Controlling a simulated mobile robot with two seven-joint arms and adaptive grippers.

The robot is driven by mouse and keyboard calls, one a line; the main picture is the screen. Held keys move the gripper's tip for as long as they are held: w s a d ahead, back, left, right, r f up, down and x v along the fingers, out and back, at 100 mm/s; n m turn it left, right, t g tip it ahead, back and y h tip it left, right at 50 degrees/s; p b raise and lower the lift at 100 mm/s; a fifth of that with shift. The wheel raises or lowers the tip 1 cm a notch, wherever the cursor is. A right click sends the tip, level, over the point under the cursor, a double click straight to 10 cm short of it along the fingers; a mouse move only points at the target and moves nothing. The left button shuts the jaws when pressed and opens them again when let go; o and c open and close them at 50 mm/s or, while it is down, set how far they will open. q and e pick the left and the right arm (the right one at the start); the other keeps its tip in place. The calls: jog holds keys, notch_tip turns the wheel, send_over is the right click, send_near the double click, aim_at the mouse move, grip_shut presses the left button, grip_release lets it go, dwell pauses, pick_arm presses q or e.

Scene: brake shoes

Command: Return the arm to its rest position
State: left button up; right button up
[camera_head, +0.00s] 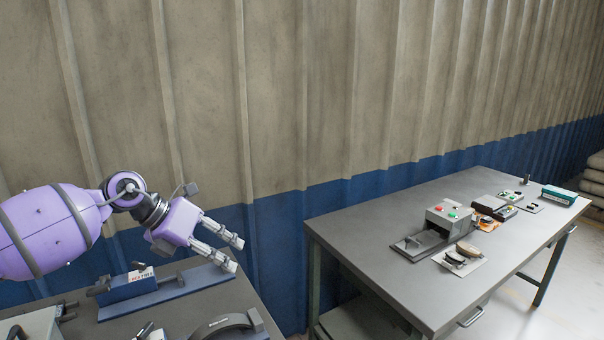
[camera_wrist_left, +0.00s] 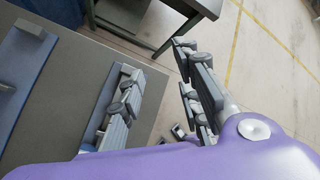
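My left arm comes in from the left in the head view, raised above the near table. Its left gripper (camera_head: 237,256) has its two fingers apart and nothing between them, above the right end of the blue base plate. In the left wrist view the left gripper (camera_wrist_left: 160,75) also shows with its fingers spread and empty, with table and floor behind. A dark curved brake shoe (camera_head: 222,324) lies at the near table's front, clear of the gripper. My right gripper is in neither view.
The near table (camera_head: 208,298) holds a blue box (camera_head: 128,287) on a long blue base plate (camera_head: 165,293). A second grey table (camera_head: 365,240) at right carries a button box (camera_head: 447,219) and small parts. A ribbed wall (camera_head: 330,90) stands behind; a gap separates the tables.

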pick_arm(q)
jog(key=s+d+f+n+t+h+p, duration=0.1)
jog(key=s+d+n+t+h, duration=0.2)
jog(key=d+n+t+h, duration=0.7)
jog(key=s+a+f+n+y+p, duration=0.1)
jog(key=s+a+f+n+y, duration=0.1)
jog(key=s+f+n+y, duration=0.35)
jog(key=s+a+f+n+y, duration=0.2)
jog(key=f+n+y, duration=0.1)
jog(key=f+n, duration=0.55)
jog(key=s+a+f+n+y+p, duration=0.1)
jog(key=s+a+f+n+y, duration=0.1)
jog(key=s+f+n+y, duration=0.4)
jog(key=s+a+f+n+g+y, duration=0.1)
jog(key=s+f+n, duration=0.2)
jog(key=s, duration=0.6)
jog(key=s+a+f+n+g, duration=0.2)
jog(key=s+f+n, duration=0.1)
jog(key=s+f, duration=0.5)
jog(key=s+a+f+n+g+y+p, duration=0.1)
jog(key=s+f, duration=0.4)
jog(key=s, duration=0.6)
jog(key=shift+a+f+n+g+y, duration=0.3)
jog(key=shift+a+n+g, duration=0.25)
jog(key=shift+n, duration=0.65)
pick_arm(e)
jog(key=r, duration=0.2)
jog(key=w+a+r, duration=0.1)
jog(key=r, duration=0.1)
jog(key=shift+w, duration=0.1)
